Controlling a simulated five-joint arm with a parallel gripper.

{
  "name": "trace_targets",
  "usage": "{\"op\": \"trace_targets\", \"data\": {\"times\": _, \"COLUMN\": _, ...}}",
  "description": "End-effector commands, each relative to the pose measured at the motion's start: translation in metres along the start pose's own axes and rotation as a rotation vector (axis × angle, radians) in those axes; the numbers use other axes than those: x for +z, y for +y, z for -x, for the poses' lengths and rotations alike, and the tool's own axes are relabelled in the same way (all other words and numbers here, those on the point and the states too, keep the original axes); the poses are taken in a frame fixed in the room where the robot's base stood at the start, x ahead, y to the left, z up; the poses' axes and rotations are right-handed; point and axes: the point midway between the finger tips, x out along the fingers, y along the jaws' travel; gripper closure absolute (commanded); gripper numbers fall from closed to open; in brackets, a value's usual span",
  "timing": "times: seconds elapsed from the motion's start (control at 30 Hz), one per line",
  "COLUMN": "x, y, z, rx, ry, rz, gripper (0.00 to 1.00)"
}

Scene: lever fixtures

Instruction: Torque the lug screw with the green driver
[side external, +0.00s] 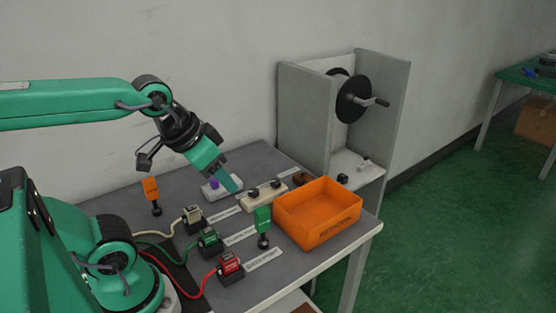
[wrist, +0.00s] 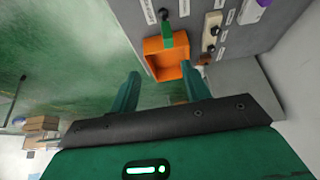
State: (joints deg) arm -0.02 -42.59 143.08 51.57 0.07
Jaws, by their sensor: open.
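The green driver (side external: 263,221) stands upright with its dark end down, near the front edge of the grey bench, left of an orange bin. In the wrist view the green driver (wrist: 167,33) is beyond the bin's upper edge. My gripper (side external: 229,179) is open, tilted downward above the back of the bench, apart from the driver. In the wrist view my gripper (wrist: 162,78) has its two green fingers spread with nothing between them. I cannot tell which small part is the lug screw.
The orange bin (side external: 300,231) stands at the bench's right end. A cream block with black knobs (side external: 270,195) and a white block with a purple part (side external: 213,192) lie behind. Cabled cream, green and red blocks (side external: 230,264) and an orange driver (side external: 151,188) are left. A grey stand (side external: 304,115) holds a crank wheel.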

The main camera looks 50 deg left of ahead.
Motion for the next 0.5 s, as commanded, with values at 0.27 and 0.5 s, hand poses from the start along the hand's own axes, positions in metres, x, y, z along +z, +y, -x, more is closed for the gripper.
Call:
{"op": "trace_targets", "data": {"times": 0.27, "x": -0.009, "y": -0.002, "z": -0.013, "rx": -0.002, "ry": -0.064, "rz": -0.011, "gripper": 0.53}}
{"op": "trace_targets", "data": {"times": 0.5, "x": -0.022, "y": -0.005, "z": -0.038, "rx": -0.003, "ry": -0.166, "rz": -0.031, "gripper": 0.53}}
